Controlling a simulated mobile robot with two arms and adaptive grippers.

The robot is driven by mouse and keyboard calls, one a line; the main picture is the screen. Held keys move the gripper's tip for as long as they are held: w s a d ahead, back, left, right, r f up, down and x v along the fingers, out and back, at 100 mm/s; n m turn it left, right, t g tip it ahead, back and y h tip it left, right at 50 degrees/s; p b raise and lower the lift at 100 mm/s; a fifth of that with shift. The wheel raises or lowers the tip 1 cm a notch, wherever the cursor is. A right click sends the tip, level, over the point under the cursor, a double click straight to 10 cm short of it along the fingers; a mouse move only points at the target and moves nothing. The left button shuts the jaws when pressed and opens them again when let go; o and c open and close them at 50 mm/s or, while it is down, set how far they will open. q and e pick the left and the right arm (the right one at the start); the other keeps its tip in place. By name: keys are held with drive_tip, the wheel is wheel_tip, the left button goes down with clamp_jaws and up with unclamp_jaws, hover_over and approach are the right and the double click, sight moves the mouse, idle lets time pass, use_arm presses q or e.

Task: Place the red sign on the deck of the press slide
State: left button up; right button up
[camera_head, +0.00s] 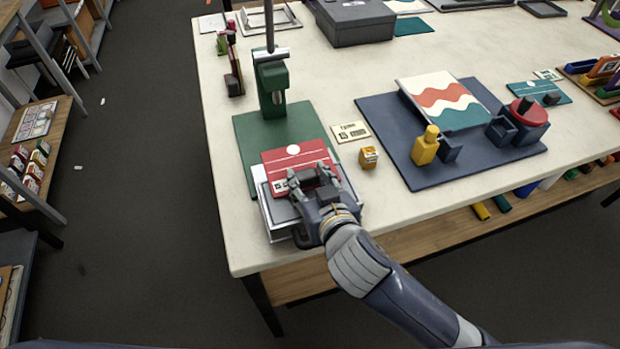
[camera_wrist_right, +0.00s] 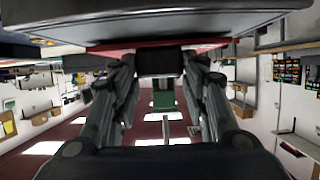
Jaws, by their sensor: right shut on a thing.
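The red sign (camera_head: 293,155), a flat plate with a white dot and a white line, lies over the front of the green press (camera_head: 272,88). My right gripper (camera_head: 312,181) is shut on the sign's near edge. Under the sign and gripper is a grey and white slide-like block (camera_head: 277,213) at the table's near left corner. The gripper and sign hide much of its top, and I cannot tell whether the sign touches it. In the right wrist view the sign's red edge (camera_wrist_right: 195,47) shows above my fingers. My left gripper is not in view.
A dark blue board (camera_head: 390,112) holds a wavy-patterned panel (camera_head: 440,98) and a yellow bottle (camera_head: 425,146). A grey box (camera_head: 350,22) stands at the back.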

drive_tip(key=shift+f, duration=0.25)
drive_tip(key=o, duration=1.1)
drive_tip(key=shift+r, duration=0.1)
